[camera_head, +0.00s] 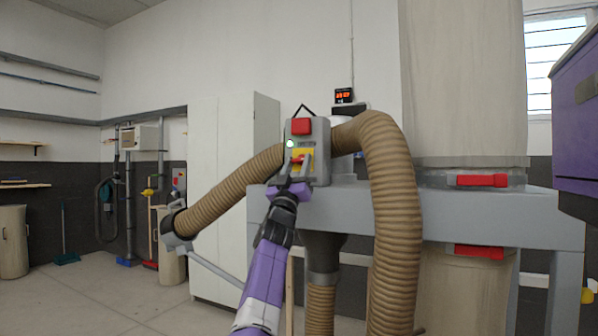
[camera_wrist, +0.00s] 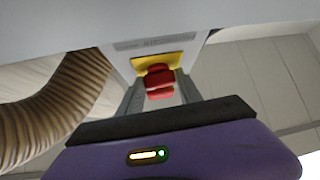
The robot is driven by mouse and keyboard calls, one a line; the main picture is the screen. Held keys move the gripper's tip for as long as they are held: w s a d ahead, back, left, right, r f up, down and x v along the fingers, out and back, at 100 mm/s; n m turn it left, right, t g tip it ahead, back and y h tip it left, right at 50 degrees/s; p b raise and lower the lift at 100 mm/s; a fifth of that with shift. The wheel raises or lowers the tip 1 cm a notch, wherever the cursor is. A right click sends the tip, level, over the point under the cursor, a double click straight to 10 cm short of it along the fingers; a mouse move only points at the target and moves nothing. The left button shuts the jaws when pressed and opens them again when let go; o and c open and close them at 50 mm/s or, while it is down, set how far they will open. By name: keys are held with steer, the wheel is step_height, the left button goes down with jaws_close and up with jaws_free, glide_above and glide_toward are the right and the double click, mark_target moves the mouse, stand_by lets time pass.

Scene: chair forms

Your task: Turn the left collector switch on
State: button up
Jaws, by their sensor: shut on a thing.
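A grey switch box (camera_head: 322,160) is on the collector's blue-grey frame, with a red block (camera_head: 301,126) on top and a lit green lamp (camera_head: 290,143). Below the lamp is a yellow plate (camera_head: 306,153) with a red switch (camera_head: 297,159). In the wrist view the red switch (camera_wrist: 159,77) stands out from the yellow plate (camera_wrist: 150,61). My gripper (camera_head: 299,167) is at the switch, with one finger on each side of it, shut on it. In the wrist view my gripper (camera_wrist: 160,92) points straight at the plate. The fingers partly cover the switch in the head view.
A thick ribbed hose (camera_head: 395,220) arches right of the box, and another hose (camera_head: 225,190) runs left. The collector frame (camera_head: 450,205) fills the right. A tall white cabinet (camera_head: 222,130) stands behind. Open floor (camera_head: 110,295) lies at left.

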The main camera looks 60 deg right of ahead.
steer(key=m+g, duration=0.2)
steer(key=m, duration=0.1)
steer(key=shift+w+g+h, duration=0.2)
steer(key=shift+g+h, duration=0.1)
steer(key=shift+g, duration=0.1)
steer(key=shift+m+g, duration=0.5)
steer(key=shift+m, duration=0.1)
steer(key=o, duration=1.4)
steer(key=shift+v, duration=3.95)
